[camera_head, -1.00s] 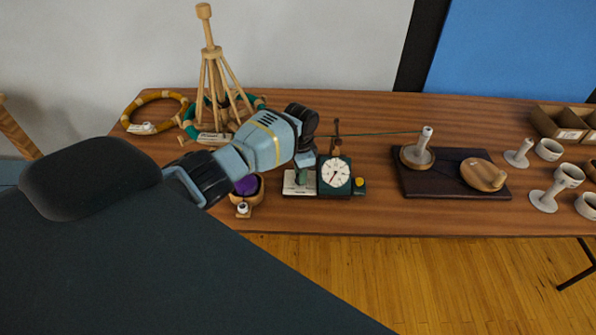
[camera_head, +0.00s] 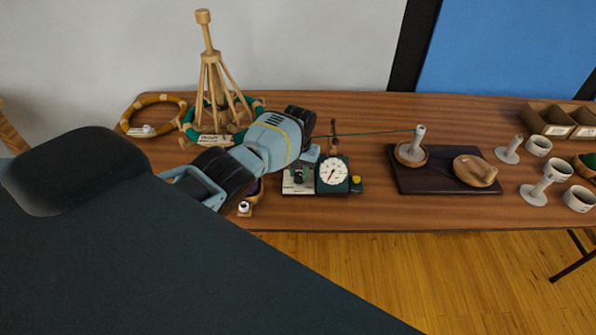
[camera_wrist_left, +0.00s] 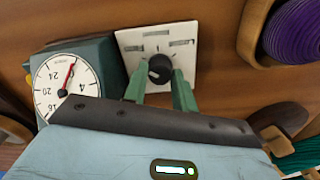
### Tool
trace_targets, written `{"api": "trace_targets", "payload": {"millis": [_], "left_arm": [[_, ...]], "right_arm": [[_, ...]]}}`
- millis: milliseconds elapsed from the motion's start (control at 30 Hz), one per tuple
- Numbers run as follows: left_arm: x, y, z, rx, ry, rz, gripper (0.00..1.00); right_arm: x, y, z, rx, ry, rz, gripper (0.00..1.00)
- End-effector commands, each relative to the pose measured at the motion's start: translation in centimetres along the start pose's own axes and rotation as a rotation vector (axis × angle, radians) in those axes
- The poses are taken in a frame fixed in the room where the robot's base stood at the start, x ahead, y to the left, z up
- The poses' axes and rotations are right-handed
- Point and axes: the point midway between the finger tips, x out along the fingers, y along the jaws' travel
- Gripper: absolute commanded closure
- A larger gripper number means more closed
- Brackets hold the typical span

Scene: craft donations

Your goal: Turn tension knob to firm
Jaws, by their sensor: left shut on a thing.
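The dark round tension knob (camera_wrist_left: 160,68) sits on a white plate (camera_wrist_left: 190,32) with printed marks around it; the print is too small to read. My left gripper (camera_wrist_left: 159,84) has its two green fingers closed on either side of the knob. I cannot tell which mark the knob points to. In the head view my left gripper (camera_head: 300,170) is over the white plate (camera_head: 298,187), and the knob is hard to make out. Beside the plate stands a green box with a white dial (camera_head: 333,171); its red needle also shows in the wrist view (camera_wrist_left: 70,74). My right gripper is out of view.
A wooden stand (camera_head: 213,75) and rings are behind my left arm. A purple ball of yarn (camera_wrist_left: 295,30) lies beside the plate. A green thread runs right to a spindle (camera_head: 416,143) on a dark board (camera_head: 430,181). White cups (camera_head: 538,146) stand further right.

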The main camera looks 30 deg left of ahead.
Motion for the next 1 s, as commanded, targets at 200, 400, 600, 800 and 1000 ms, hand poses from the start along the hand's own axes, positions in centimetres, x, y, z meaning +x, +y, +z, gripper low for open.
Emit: {"api": "trace_targets", "payload": {"millis": [200, 400, 600, 800, 1000], "left_arm": [[0.01, 0.12, 0.02, -0.075, -0.001, 0.002, 0.96], [0.05, 0.07, 0.03, -0.103, -0.001, 0.001, 0.96], [0.07, 0.05, 0.03, -0.106, -0.001, 0.001, 0.96], [0.07, 0.04, 0.03, -0.106, -0.001, 0.001, 0.7], [0.04, 0.03, 0.01, -0.105, -0.001, 0.0, 0.51]], "right_arm": [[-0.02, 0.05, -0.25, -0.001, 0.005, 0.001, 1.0], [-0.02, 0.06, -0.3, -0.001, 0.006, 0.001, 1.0], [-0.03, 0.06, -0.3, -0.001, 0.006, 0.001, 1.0], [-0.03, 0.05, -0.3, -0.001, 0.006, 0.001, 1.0], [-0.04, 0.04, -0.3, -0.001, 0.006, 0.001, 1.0]]}}
